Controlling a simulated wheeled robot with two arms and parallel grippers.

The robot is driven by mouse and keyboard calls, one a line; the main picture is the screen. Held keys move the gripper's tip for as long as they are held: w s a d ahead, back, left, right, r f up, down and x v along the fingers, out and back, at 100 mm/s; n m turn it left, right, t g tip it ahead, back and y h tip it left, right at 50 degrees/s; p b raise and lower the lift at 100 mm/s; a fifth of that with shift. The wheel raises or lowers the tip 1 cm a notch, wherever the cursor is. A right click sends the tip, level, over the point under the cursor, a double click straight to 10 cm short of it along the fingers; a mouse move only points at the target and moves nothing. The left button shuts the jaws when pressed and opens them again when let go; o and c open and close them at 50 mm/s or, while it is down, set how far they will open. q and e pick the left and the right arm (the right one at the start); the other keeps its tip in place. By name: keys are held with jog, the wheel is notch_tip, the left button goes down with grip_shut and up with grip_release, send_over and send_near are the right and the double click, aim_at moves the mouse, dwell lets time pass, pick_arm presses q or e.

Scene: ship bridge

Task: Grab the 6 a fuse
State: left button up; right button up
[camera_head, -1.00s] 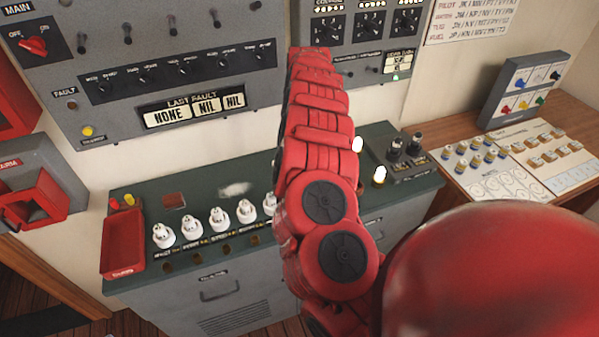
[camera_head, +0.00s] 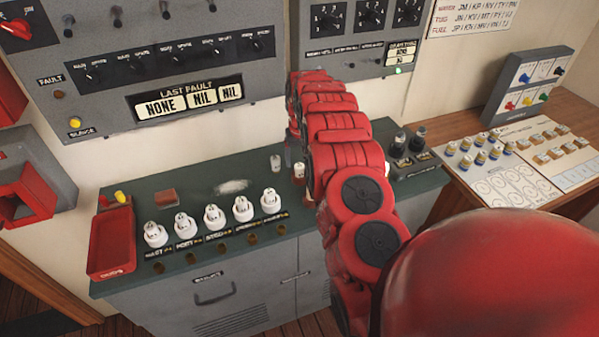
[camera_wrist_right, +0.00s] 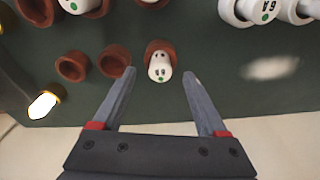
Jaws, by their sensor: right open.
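A larger white fuse (camera_wrist_right: 262,9) at the top right carries a green dot and an upside-down label that looks like 6A. In the head view, a row of white fuses (camera_head: 214,217) stands on the green cabinet top (camera_head: 130,207). My red right arm hides the gripper there. My left gripper is not in view.
Empty reddish-brown holders (camera_wrist_right: 72,67) and a lit lamp (camera_wrist_right: 43,104) lie left of the gripper in the wrist view. A red tray (camera_head: 111,243) is at the cabinet's left end. A grey panel (camera_head: 130,55) rises behind. A wooden desk (camera_head: 566,112) is at right.

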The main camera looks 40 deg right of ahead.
aim_at(299, 165)
jog(key=f, duration=0.1)
jog(key=f+p, duration=0.1)
jog(key=shift+w+d+f, duration=0.2)
jog(key=shift+w+f, duration=0.1)
jog(key=shift+f+p, duration=0.3)
jog(key=shift+f, duration=0.3)
jog(key=shift+w, duration=0.1)
grip_shut()
